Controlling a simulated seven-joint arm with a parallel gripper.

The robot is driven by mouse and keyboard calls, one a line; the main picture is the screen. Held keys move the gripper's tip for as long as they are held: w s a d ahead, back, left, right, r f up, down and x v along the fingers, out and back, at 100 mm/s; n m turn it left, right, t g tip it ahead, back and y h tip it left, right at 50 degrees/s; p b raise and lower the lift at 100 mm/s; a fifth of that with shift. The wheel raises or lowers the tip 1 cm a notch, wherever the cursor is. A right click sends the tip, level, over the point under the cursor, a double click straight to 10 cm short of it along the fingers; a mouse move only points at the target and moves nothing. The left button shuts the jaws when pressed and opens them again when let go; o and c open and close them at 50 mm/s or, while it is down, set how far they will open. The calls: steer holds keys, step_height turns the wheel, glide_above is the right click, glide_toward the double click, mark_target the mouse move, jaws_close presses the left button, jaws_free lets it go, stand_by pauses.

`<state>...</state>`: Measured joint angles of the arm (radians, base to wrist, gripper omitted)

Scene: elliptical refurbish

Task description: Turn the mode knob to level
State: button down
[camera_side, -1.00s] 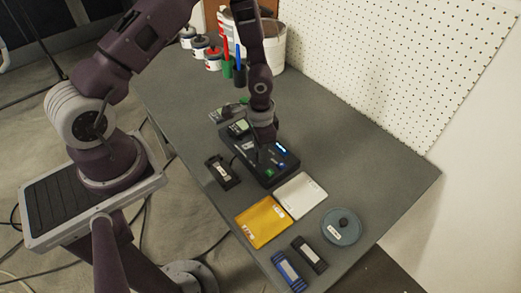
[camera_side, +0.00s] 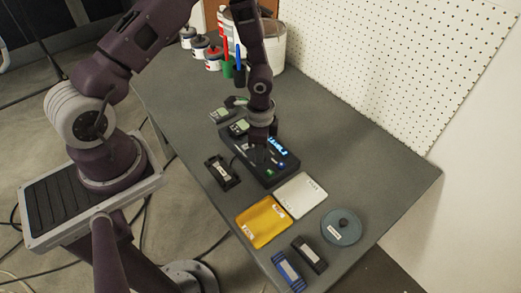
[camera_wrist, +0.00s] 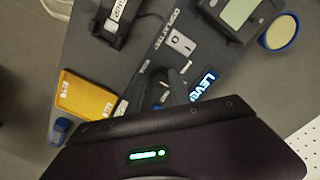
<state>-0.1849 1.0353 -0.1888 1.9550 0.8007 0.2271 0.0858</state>
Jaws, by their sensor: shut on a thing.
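The black device (camera_side: 285,166) lies on the grey table. Its lit blue display (camera_side: 277,145) also shows in the wrist view (camera_wrist: 205,82), where the letters "LEVE" can be read and the rest is cut off by my gripper. My gripper (camera_side: 259,150) points down onto the device's top face, just left of the display. In the wrist view its fingers (camera_wrist: 174,92) are closed together at the panel, beside the display. The mode knob is hidden between and under the fingers.
A black clamp-like part (camera_side: 222,172) lies left of the device. Small meters sit behind. Tubs and a pegboard (camera_side: 400,70) border the back.

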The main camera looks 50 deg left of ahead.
steer(key=c, duration=1.2)
jaws_free()
step_height(320, 180, up, 7)
steer(key=shift+r, duration=0.1)
